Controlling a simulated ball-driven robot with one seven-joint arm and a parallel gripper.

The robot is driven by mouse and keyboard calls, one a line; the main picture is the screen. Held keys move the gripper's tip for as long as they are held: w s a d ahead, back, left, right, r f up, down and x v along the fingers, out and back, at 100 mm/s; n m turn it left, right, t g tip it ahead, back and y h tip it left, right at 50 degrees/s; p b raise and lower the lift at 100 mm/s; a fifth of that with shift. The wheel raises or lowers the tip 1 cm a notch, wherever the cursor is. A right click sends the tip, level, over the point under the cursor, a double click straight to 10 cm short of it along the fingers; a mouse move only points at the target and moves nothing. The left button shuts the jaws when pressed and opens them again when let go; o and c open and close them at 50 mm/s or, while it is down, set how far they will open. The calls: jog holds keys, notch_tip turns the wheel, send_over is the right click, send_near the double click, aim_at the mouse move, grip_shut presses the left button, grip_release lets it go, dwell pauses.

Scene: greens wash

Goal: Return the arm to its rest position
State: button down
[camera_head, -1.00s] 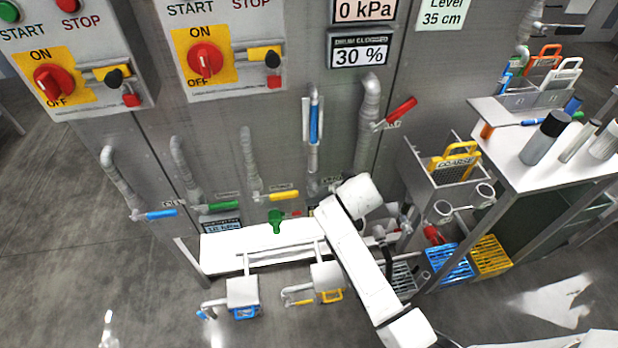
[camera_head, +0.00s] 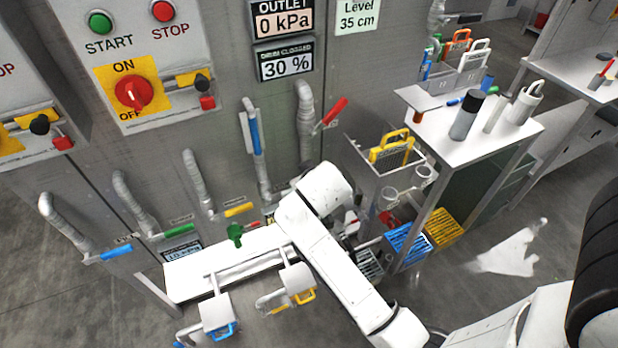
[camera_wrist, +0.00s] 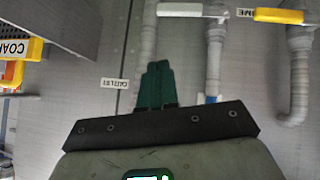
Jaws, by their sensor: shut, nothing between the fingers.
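My gripper shows in the wrist view (camera_wrist: 157,88), its two dark green fingers together with nothing between them. It points toward the grey panel with its pipes, and an outlet label (camera_wrist: 115,83) sits just left of the fingers. In the head view my white arm reaches from the lower right up toward the panel, above the right end of a white shelf (camera_head: 215,268). The fingers are hidden behind the arm there.
A red-handled valve (camera_head: 335,111) and a blue-handled valve (camera_head: 254,137) are on the panel close to the arm. A basket with a yellow handle (camera_head: 391,147) and a side table (camera_head: 505,127) stand to the right. Blue (camera_head: 407,243) and yellow (camera_head: 443,228) crates sit low beside the arm.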

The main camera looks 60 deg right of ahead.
jog(key=shift+s+a+r, duration=0.15)
jog(key=shift+s+r, duration=0.05)
jog(key=s+a+f+n+g+y, duration=0.2)
jog(key=s+a+f, duration=0.3)
jog(key=s+a, duration=0.4)
jog(key=s+a+f+n+g+y, duration=0.2)
jog(key=s+a+f+g+y, duration=0.1)
jog(key=s+a, duration=0.5)
jog(key=shift+s+a+f+n+y+b, duration=0.3)
jog(key=shift+s+a+f+n+y, duration=0.1)
jog(key=shift+s+f+y, duration=0.5)
